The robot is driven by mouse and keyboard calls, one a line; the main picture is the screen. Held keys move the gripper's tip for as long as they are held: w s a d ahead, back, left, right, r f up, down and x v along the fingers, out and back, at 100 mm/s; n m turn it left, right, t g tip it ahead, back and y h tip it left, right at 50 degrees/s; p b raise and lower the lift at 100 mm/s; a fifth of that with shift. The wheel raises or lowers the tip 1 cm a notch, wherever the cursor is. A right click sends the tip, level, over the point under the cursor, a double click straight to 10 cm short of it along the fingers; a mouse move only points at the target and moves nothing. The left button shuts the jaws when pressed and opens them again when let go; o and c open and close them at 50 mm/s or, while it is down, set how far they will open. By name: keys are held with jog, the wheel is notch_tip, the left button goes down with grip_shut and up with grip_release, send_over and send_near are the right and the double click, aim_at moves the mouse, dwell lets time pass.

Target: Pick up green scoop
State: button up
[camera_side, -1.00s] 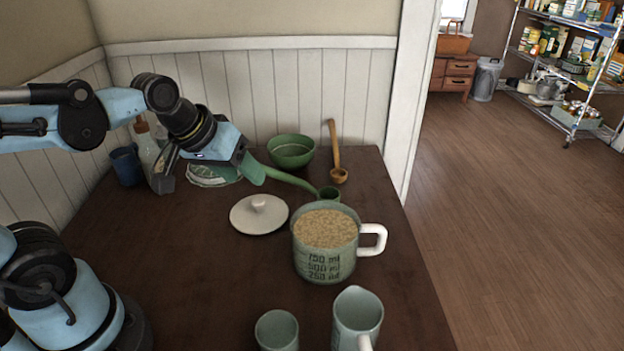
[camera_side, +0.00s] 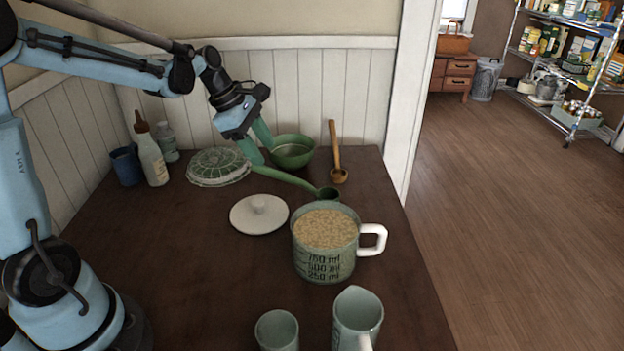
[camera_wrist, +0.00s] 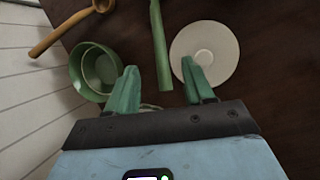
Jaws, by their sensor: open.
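The green scoop lies on the dark table, its long handle (camera_side: 285,179) slanting down to the right to a small round cup (camera_side: 328,193) behind the measuring jug. In the wrist view only part of the scoop's handle (camera_wrist: 160,45) shows; its cup is out of frame. My gripper (camera_side: 264,157) is open and empty, tilted downward above the handle's left end. In the wrist view my gripper (camera_wrist: 160,68) has its green fingers apart, with the handle's end in the gap between them in the picture. No contact with the scoop is clear.
A green bowl (camera_side: 292,158) stands close behind the fingers, a wooden ladle (camera_side: 337,160) to its right. A white lid (camera_side: 259,214) lies in front of the handle. The grain-filled jug (camera_side: 324,262) stands near the cup. A patterned dome (camera_side: 217,170) and bottles (camera_side: 151,158) are left.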

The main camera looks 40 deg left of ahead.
aim_at(279, 172)
jog(key=x, duration=0.8)
jog(key=shift+w+d+f, duration=0.15)
jog(key=shift+w+d, duration=0.05)
jog(key=shift+d, duration=0.05)
jog(key=shift+w+d+f, duration=0.1)
jog(key=shift+f, duration=0.3)
jog(key=shift+f, duration=0.2)
grip_shut()
dwell(0.4)
